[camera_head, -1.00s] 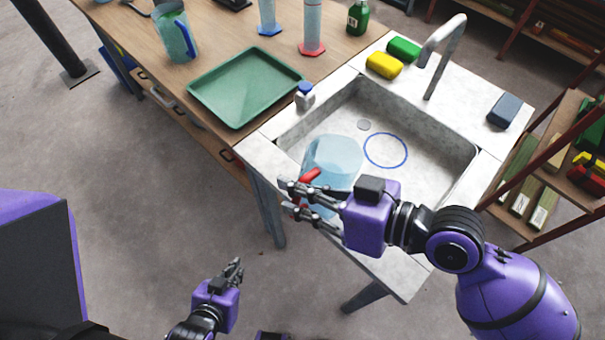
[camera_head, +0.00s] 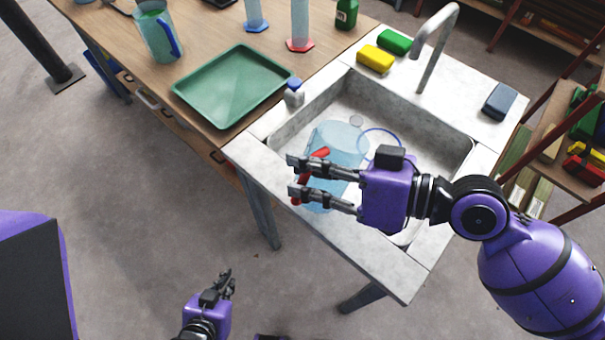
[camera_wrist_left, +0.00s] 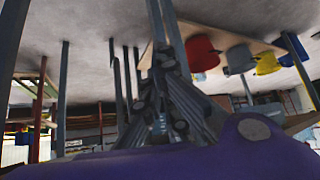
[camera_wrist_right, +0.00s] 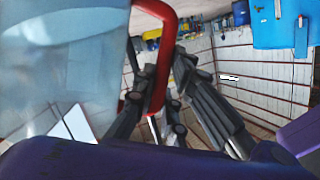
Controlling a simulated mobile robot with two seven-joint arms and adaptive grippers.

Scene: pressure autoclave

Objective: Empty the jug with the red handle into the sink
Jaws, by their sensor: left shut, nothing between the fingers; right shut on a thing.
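The jug with the red handle (camera_head: 346,142) is translucent pale blue and hangs over the front left part of the sink (camera_head: 437,138). It looks tilted; how far, and whether liquid is in it, I cannot tell. My right gripper (camera_head: 292,176) is shut on its red handle (camera_head: 319,154). In the right wrist view the red handle (camera_wrist_right: 166,45) runs between the fingers (camera_wrist_right: 155,95), with the clear jug wall (camera_wrist_right: 60,70) at left. My left gripper (camera_head: 226,284) is shut and empty, low over the floor, away from the sink; its fingers (camera_wrist_left: 160,120) fill the left wrist view's middle.
The faucet (camera_head: 431,62) stands at the sink's back. A thin blue ring (camera_head: 400,137) shows in the basin. Sponges (camera_head: 376,59) and a small blue-capped bottle (camera_head: 294,95) sit on the rim. A green tray (camera_head: 232,88) and a blue-handled jug (camera_head: 157,32) stand on the table.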

